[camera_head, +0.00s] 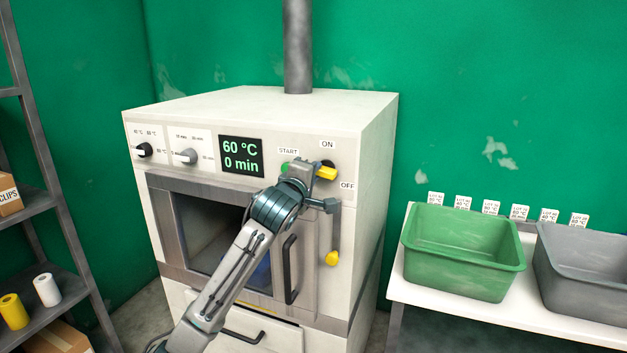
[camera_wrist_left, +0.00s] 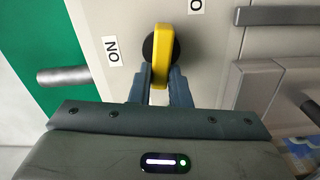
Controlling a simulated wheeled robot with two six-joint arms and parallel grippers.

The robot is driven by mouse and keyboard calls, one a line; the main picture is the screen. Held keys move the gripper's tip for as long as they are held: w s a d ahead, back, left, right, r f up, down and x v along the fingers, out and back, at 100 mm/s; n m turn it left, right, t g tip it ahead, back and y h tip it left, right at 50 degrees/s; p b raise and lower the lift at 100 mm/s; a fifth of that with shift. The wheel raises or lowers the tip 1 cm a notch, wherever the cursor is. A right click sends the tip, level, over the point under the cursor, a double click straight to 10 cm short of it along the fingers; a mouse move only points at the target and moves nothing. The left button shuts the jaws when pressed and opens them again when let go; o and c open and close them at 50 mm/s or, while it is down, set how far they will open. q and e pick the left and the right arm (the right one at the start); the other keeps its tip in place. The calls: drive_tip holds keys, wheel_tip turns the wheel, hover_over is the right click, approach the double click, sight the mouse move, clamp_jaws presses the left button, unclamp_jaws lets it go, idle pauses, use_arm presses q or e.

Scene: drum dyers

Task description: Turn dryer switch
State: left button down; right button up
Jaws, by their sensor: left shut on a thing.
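The dryer (camera_head: 370,130) is a white cabinet with a display reading 60 °C and 0 min (camera_head: 241,157). Its yellow switch (camera_head: 327,173) sits on a dark round base at the upper right of the front, between the ON and OFF labels. My left gripper (camera_head: 312,172) is at the switch. In the left wrist view the yellow switch (camera_wrist_left: 164,50) stands between the two fingers of my left gripper (camera_wrist_left: 160,84), which are shut on its near end. My right gripper is not in view.
A black door handle (camera_head: 291,268) and a lever with a yellow knob (camera_head: 332,258) are close below my left gripper. A green bin (camera_head: 463,250) and a grey bin (camera_head: 590,270) stand on a white table at right. A metal shelf (camera_head: 62,215) stands at left.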

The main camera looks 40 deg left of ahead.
use_arm(q)
drive_tip(key=shift+f+n+b, duration=0.15)
drive_tip(key=shift+n+b, duration=0.3)
drive_tip(key=shift+n, duration=0.45)
drive_tip(key=c, duration=1.4)
unclamp_jaws()
drive_tip(key=shift+o, duration=0.2)
